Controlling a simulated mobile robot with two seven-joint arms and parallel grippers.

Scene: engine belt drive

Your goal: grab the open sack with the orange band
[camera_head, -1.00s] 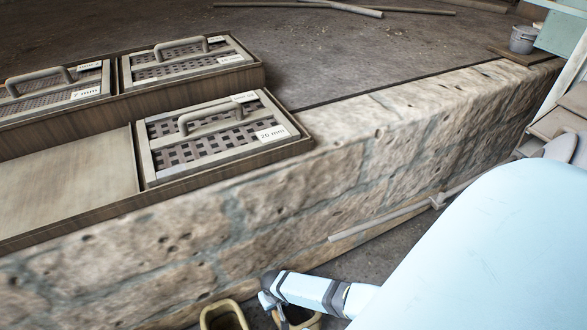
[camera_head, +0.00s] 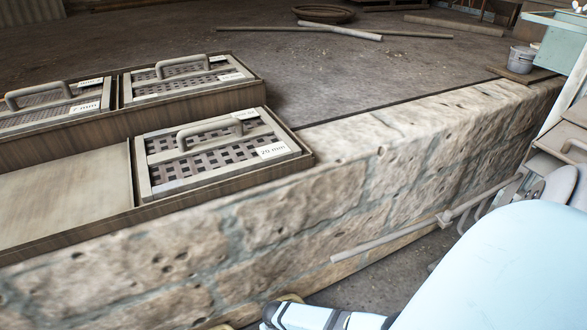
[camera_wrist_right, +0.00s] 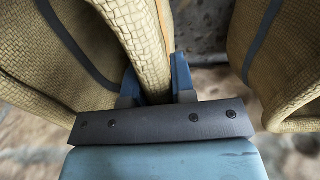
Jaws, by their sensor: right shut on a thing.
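My right gripper (camera_wrist_right: 156,82) is shut on the thick rolled rim of a woven tan sack (camera_wrist_right: 142,40) in the right wrist view. The rim runs up between its two blue-grey fingers. A second woven sack (camera_wrist_right: 300,70) with a blue-grey band stands apart at the right. In the head view my right gripper (camera_head: 269,314) is at the bottom edge, and only slivers of sack rim (camera_head: 290,298) show. My left gripper is not in view.
A low stone wall (camera_head: 330,190) crosses the head view beyond my right gripper. Wooden trays with handled mesh sieves (camera_head: 215,150) sit on its left part. A grey pipe (camera_head: 400,238) runs along the wall's near side. A bucket (camera_head: 522,58) stands at the far right.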

